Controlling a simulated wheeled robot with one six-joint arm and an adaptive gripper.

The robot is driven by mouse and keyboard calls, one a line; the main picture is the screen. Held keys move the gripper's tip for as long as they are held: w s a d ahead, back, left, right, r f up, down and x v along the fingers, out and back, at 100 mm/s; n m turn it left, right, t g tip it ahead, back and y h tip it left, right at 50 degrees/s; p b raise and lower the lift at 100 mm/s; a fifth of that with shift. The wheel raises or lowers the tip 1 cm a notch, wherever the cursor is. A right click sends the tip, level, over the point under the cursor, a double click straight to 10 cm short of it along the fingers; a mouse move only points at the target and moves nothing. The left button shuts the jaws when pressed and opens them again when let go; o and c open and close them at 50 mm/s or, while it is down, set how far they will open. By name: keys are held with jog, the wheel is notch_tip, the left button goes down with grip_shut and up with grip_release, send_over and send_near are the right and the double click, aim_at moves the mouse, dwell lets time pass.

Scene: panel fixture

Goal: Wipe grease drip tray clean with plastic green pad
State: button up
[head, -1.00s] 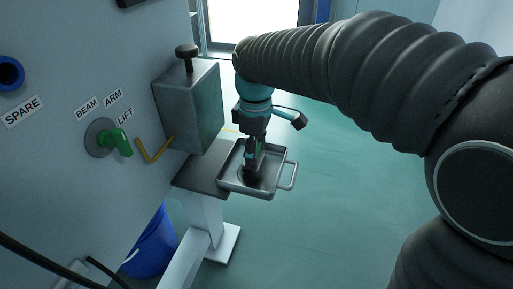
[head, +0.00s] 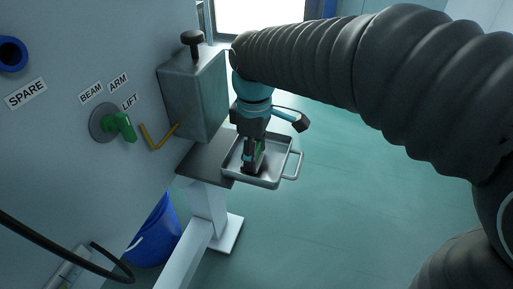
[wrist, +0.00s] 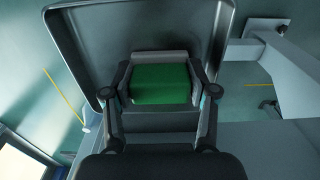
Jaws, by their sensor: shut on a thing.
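The grease drip tray (head: 281,166) is a shallow grey metal pan with a wire handle on its right side. It sits on a dark shelf under a grey box. My gripper (head: 254,165) points down into the tray and is shut on the green pad (wrist: 160,84). In the wrist view the pad shows between the two fingers, above the tray floor (wrist: 138,28). In the head view only a sliver of green shows. A dark patch lies at the gripper's tips on the tray floor, partly hidden by the fingers. I cannot tell whether the pad touches the floor.
The grey box (head: 196,97) with a black knob stands close to the left of my gripper. A yellow bent bar (head: 158,143), a green lever (head: 122,126) and a blue ring (head: 12,54) are on the panel. A blue bucket (head: 153,237) stands below. Floor to the right is clear.

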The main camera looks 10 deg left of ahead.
jog(key=shift+s+f, duration=0.1)
jog(key=shift+s, duration=0.9)
jog(key=shift+w, duration=0.15)
jog(key=shift+w+r+p, duration=0.2)
jog(key=shift+w+p, duration=0.3)
jog(key=shift+w, duration=0.45)
jog(key=shift+w+d+f+p, duration=0.15)
jog(key=shift+w+p, duration=0.25)
jog(key=shift+w, duration=0.85)
jog(key=shift+w+d+f+p, duration=0.1)
jog(key=shift+w+p, duration=0.25)
jog(key=shift+w, duration=0.85)
jog(key=shift+w+d+r+p, duration=0.15)
jog(key=shift+r+p, duration=0.4)
jog(key=shift+r, duration=0.35)
jog(key=shift+w+a+r+p, duration=0.15)
jog(key=shift+r+p, duration=0.35)
jog(key=shift+r, duration=0.35)
jog(key=shift+s+a+r, duration=0.1)
jog(key=shift+s+r, duration=0.1)
jog(key=shift+r, duration=2.1)
